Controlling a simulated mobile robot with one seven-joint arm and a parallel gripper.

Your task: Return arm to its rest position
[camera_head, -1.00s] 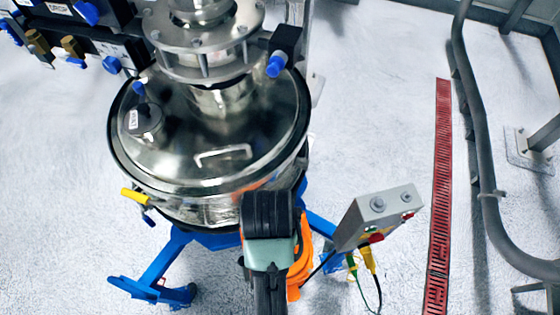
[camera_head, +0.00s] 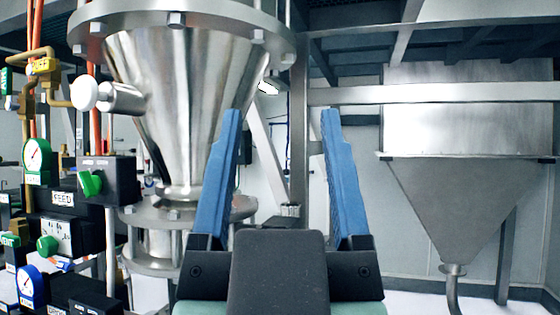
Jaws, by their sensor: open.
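My gripper (camera_head: 281,125) is in the lower middle of the head camera view. Its two blue fingers stand upright and wide apart, with nothing between them. The left finger overlaps the right side of the steel cone of the powder sifter (camera_head: 165,85) in the picture; I cannot tell how far apart they are. The cone narrows down to a flanged joint (camera_head: 190,207), partly hidden behind the left finger. My wrist covers the bottom centre.
At the left are a panel of valves and gauges (camera_head: 37,155), a green-knobbed black box (camera_head: 108,180) and a white round knob (camera_head: 84,93). A steel hopper (camera_head: 450,200) stands at the right. A grey post (camera_head: 299,130) rises behind the fingers.

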